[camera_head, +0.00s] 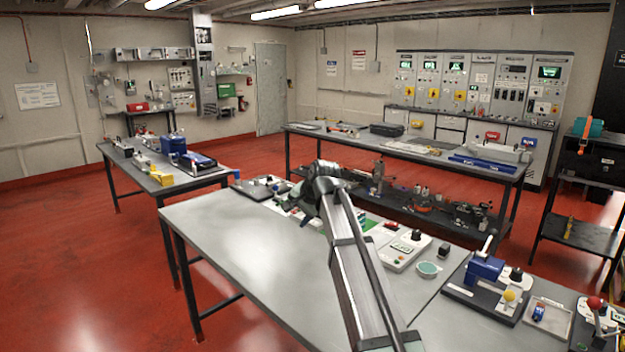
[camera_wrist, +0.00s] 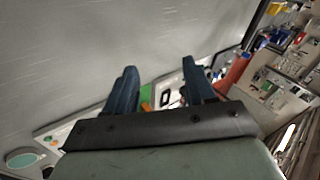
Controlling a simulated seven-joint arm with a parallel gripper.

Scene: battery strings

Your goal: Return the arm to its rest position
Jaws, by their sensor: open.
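My arm (camera_head: 352,265) reaches from the bottom of the head view over the near grey workbench (camera_head: 235,235), with its bent joint near the bench's far side. My gripper (camera_wrist: 158,68) shows in the wrist view with its two dark blue fingers apart and nothing held between them. In the wrist view the fingers lie over the row of devices along the bench edge, with bare grey bench top beyond. In the head view the gripper is mostly hidden behind the arm.
A white control box (camera_head: 402,250), a teal round dish (camera_head: 429,269) and a blue device (camera_head: 485,269) stand right of the arm. Small devices (camera_head: 263,188) line the far edge. The bench's left part is clear. A long second bench (camera_head: 405,149) stands behind.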

